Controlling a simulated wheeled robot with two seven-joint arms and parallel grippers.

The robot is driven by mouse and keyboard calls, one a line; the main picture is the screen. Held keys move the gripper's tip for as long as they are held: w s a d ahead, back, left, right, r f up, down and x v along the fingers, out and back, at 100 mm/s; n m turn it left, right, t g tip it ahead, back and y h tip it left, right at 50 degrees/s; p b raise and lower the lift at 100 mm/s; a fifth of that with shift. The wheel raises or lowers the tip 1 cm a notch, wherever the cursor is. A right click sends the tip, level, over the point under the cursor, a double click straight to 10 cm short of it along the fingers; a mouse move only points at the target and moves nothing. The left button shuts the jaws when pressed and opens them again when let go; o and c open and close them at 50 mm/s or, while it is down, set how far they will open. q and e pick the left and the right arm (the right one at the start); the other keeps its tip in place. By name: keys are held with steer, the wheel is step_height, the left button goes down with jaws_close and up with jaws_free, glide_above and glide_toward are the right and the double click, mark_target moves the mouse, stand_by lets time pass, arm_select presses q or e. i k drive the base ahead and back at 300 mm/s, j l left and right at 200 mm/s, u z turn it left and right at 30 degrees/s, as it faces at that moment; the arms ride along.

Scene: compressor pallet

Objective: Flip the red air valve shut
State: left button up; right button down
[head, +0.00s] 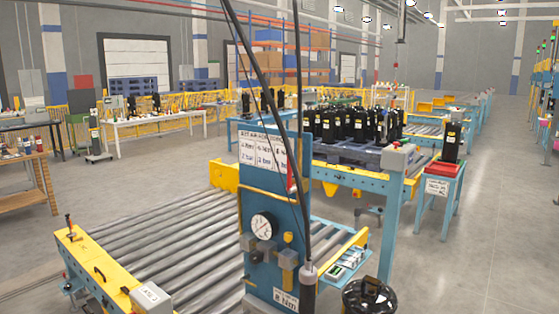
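A blue station post (257,215) stands in the centre foreground, with a white handwritten board at its top. A small red piece (291,180) shows at the right edge of this board, partly behind a hanging black cable. It may be the red air valve's handle, but it is too small to tell, and I cannot tell its position. A round white pressure gauge (262,227) sits lower on the post, with small grey and yellow fittings beside it. Neither of my grippers is in view.
A roller conveyor (150,255) runs behind and left of the post. A dark tool (308,285) hangs in front of the post on black cables. A pallet of black compressors (352,128) is farther back. The right floor is clear.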

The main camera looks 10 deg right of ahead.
mark_target(291, 189)
steer(key=i+j+z, duration=0.4)
steer(key=i+j, duration=0.5)
steer(key=j, duration=0.1)
